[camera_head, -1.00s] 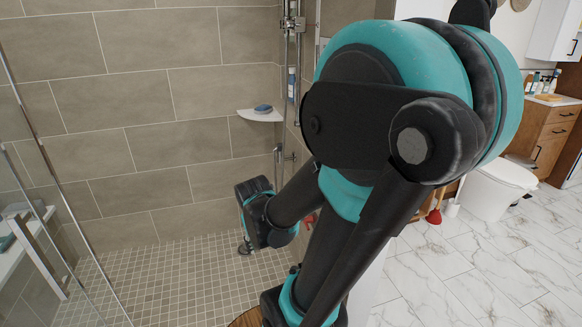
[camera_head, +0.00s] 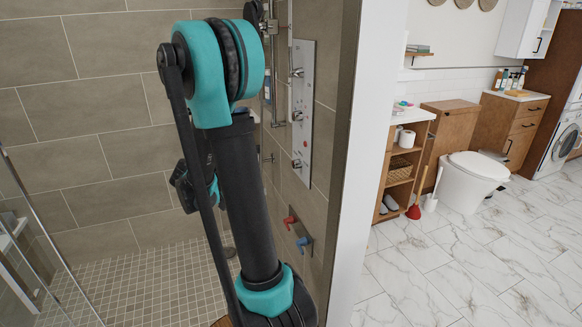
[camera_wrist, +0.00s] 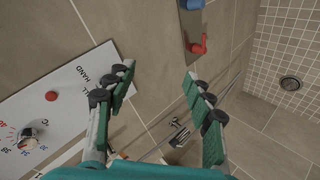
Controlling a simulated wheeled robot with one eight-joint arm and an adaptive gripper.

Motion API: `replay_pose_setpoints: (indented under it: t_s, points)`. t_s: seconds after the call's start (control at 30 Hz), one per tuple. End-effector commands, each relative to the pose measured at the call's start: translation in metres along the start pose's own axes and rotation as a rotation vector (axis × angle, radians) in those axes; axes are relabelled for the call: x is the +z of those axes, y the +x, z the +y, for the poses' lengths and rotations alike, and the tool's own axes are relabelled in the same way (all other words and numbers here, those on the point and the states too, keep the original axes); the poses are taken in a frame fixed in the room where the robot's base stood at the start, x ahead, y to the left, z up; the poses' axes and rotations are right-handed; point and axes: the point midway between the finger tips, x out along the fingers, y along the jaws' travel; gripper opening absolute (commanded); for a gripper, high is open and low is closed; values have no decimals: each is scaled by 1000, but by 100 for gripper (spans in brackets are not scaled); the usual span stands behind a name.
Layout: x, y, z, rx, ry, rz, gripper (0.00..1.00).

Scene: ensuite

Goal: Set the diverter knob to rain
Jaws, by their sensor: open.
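A pale shower panel (camera_head: 306,75) is fixed to the tiled wall in the head view, with several metal knobs down its front, including a lower knob (camera_head: 297,164). In the wrist view the panel (camera_wrist: 75,80) lies at the left, with the word HAND, a red button (camera_wrist: 51,96) and a knob with a numbered scale (camera_wrist: 28,133). I cannot tell which knob is the diverter; a knob near HAND may be hidden by my finger. My gripper (camera_wrist: 158,80) is open and empty, its left finger overlapping the panel's edge. In the head view it is partly hidden behind my arm.
Red (camera_head: 290,221) and blue (camera_head: 302,241) handles stick out from a plate low on the wall; the red one (camera_wrist: 198,44) is ahead right in the wrist view. A wall end (camera_head: 365,150) stands right of the panel. A glass screen is at left.

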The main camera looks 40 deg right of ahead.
Motion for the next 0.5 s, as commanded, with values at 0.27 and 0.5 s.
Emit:
replay_pose_setpoints:
  t_s: [0.27, 0.5]
  points:
    - [-62, 6, -2, 347, 258, 138, 53]
    - [-85, 0, -8, 549, 446, 271, 53]
